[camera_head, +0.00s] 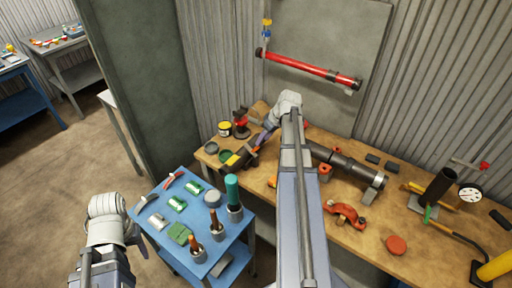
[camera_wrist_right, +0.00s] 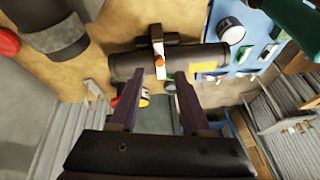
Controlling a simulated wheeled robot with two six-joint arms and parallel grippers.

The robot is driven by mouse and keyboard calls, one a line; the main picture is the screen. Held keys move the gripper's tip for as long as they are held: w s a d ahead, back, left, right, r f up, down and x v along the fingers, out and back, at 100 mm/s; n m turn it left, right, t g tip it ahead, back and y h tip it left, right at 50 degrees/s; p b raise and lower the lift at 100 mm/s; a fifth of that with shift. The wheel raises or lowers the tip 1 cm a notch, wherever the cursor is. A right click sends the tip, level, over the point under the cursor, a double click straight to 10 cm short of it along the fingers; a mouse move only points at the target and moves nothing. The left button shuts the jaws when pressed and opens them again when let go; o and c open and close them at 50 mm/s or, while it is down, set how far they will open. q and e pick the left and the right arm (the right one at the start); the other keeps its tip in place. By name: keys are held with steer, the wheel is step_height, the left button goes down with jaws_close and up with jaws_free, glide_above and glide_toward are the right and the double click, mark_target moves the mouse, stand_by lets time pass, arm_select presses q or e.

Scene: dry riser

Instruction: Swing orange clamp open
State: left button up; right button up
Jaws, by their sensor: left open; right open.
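My right gripper (camera_wrist_right: 170,76) is open in the right wrist view, with its two purple fingers apart. Just past its fingertips, a pale bracket-like part with a small orange piece (camera_wrist_right: 158,48) sits across a dark pipe (camera_wrist_right: 128,65); I cannot tell whether this is the orange clamp. In the head view this gripper (camera_head: 262,139) is partly hidden by its wrist, above the dark pipe with a yellow band (camera_head: 240,158). An orange-red clamp-like piece (camera_head: 345,213) lies on the wooden bench. My left arm enters at lower left; its gripper does not show.
The wooden bench (camera_head: 385,225) runs along the corrugated wall and holds a longer dark pipe (camera_head: 345,164), a gauge (camera_head: 470,193) and a red disc (camera_head: 396,245). A blue table (camera_head: 178,258) with tools stands in front. A red pipe (camera_head: 310,69) hangs on the wall panel.

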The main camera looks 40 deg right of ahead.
mark_target(257, 148)
steer(key=b+x, duration=0.7)
steer(key=x, duration=0.1)
steer(key=shift+r, duration=0.1)
jaws_close()
stand_by(1.4)
